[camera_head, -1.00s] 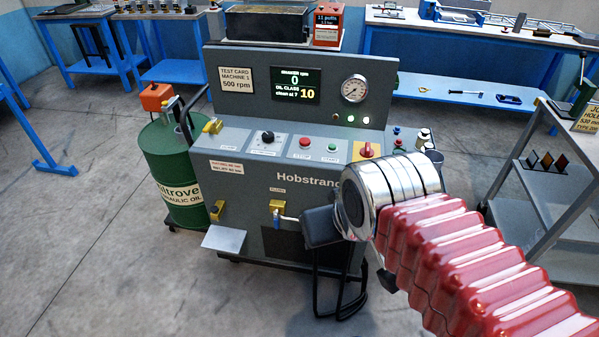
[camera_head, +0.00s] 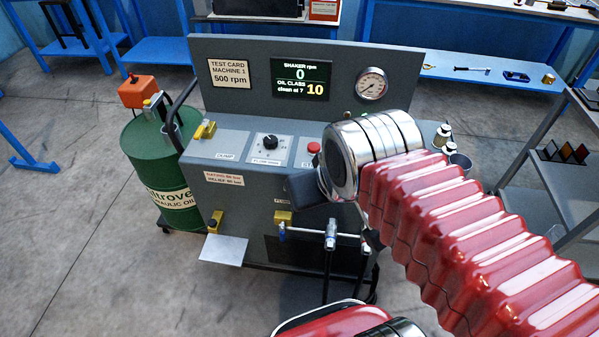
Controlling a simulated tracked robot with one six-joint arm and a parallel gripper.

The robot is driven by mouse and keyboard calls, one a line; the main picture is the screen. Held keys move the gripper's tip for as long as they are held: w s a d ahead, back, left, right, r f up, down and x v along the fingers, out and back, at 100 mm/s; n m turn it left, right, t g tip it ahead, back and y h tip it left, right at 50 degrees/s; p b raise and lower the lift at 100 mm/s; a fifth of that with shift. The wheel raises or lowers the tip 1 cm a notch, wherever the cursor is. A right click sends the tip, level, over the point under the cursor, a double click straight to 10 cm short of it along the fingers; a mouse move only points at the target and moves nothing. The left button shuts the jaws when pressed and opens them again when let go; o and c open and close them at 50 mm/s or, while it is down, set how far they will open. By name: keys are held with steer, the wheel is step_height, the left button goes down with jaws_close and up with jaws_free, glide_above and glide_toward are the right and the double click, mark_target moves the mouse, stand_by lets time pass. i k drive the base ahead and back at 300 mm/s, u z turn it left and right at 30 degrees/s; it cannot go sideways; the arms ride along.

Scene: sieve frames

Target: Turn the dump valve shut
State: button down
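On the front of the grey console (camera_head: 245,150) a yellow block (camera_head: 283,217) sits under a partly hidden label. A small blue-tipped handle (camera_head: 283,233) shows just below it, with a thin light bar running right from it. My gripper (camera_head: 312,190) shows only as a dark block at the chrome end of my red arm. It appears above and right of the yellow block, apart from the handle in the picture. Its fingertips are not clearly visible.
Hose fittings (camera_head: 331,236) stand right of the handle. Another yellow fitting (camera_head: 216,219) is at left above a pale plate (camera_head: 223,248). A green oil drum (camera_head: 160,165) stands left of the console. A grey shelf (camera_head: 560,190) is at right. The floor in front left is clear.

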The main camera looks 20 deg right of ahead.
mark_target(205, 125)
steer(key=u, duration=0.25)
steer(key=i, duration=0.5)
steer(key=z, duration=0.45)
steer(key=k, duration=0.1)
steer(key=u, duration=2.45)
